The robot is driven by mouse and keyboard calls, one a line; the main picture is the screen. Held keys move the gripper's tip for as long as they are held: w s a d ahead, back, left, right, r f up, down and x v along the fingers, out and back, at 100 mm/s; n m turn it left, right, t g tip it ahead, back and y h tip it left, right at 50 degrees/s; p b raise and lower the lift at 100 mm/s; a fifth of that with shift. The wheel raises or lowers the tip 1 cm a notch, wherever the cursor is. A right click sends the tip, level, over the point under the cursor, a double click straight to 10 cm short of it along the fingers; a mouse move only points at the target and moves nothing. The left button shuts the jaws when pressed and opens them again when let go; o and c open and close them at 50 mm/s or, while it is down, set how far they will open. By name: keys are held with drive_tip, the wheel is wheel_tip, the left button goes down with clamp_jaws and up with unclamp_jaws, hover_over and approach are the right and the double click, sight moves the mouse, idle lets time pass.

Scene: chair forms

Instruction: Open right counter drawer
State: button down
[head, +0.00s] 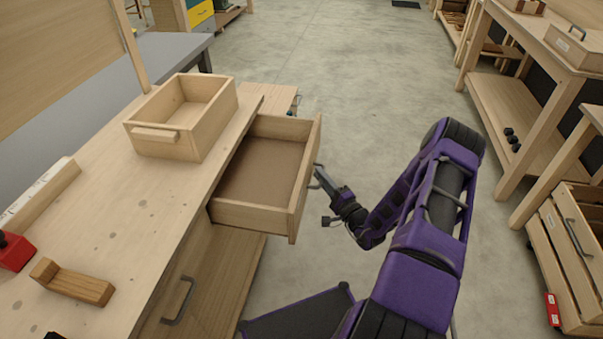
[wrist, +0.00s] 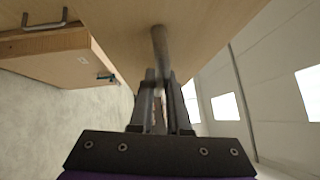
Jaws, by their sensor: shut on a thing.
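A wooden counter drawer (head: 262,172) is pulled out from under the countertop, and its brown inside shows empty. Its front panel (head: 304,182) faces right, toward my arm. My gripper (head: 321,174) is at the grey metal handle on that panel. In the wrist view, the fingers of my gripper (wrist: 161,78) are shut on the handle (wrist: 158,42), which runs out from the wooden front. The fingers hide part of the handle.
The countertop (head: 120,215) holds an open wooden box (head: 181,117), a wooden block (head: 72,282) and a red item (head: 14,250). A nearer closed front has a grey handle (head: 178,300). Benches (head: 530,105) and a crate (head: 578,250) stand right; floor between is clear.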

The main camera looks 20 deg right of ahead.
drive_tip(key=shift+s+d, duration=0.5)
drive_tip(key=shift+d, duration=0.2)
drive_tip(key=c, duration=0.9)
unclamp_jaws()
drive_tip(key=v, duration=1.7)
drive_tip(key=shift+s, duration=0.2)
drive_tip(key=shift+a, duration=0.1)
